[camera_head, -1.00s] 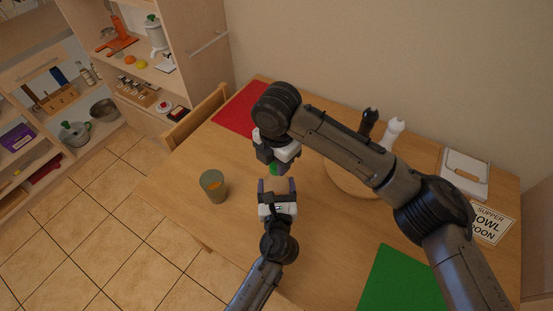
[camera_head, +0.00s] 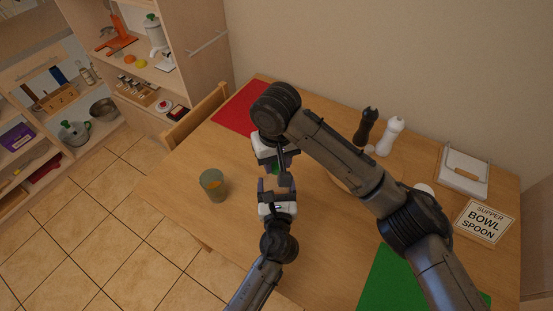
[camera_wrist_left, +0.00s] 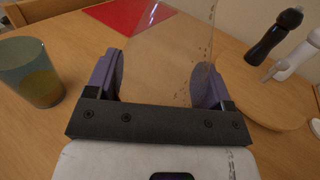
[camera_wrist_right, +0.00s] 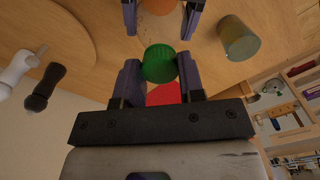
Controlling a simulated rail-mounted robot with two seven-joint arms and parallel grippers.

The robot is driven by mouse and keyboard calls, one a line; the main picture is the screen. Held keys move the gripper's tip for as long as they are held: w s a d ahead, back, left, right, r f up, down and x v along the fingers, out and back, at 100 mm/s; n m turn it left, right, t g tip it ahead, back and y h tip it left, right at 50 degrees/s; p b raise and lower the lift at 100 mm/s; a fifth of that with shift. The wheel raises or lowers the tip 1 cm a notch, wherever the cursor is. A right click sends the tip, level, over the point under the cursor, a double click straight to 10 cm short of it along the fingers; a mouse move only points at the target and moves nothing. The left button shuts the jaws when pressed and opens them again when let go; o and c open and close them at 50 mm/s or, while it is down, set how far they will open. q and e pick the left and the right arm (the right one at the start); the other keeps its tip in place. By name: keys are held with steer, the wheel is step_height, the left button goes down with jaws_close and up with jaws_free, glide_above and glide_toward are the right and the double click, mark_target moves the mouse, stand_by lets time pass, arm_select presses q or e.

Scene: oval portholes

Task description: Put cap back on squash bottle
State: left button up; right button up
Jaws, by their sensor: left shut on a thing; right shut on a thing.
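In the left wrist view my left gripper (camera_wrist_left: 160,88) is shut on the clear, see-through squash bottle (camera_wrist_left: 165,50), one purple finger on each side. My right gripper (camera_wrist_right: 160,75) is shut on the ribbed green cap (camera_wrist_right: 159,62). In the right wrist view the left gripper's purple fingers stand beyond the cap, with orange squash between them. In the head view the right gripper (camera_head: 277,168) is just behind the left gripper (camera_head: 275,188). The arms mostly hide bottle and cap there. I cannot tell whether the cap touches the bottle's neck.
A cup of orange drink (camera_head: 213,185) stands left of the grippers. A red mat (camera_head: 236,115) lies behind and a green mat (camera_head: 385,285) at the front right. A dark mill (camera_head: 366,127) and a white mill (camera_head: 390,137) stand behind my right arm. A sign (camera_head: 484,221) is at right.

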steer(key=m, duration=0.9)
steer(key=shift+m, duration=0.4)
steer(key=m, duration=0.9)
steer(key=o, duration=0.9)
steer(key=shift+r, duration=2.2)
steer(key=shift+c, duration=0.4)
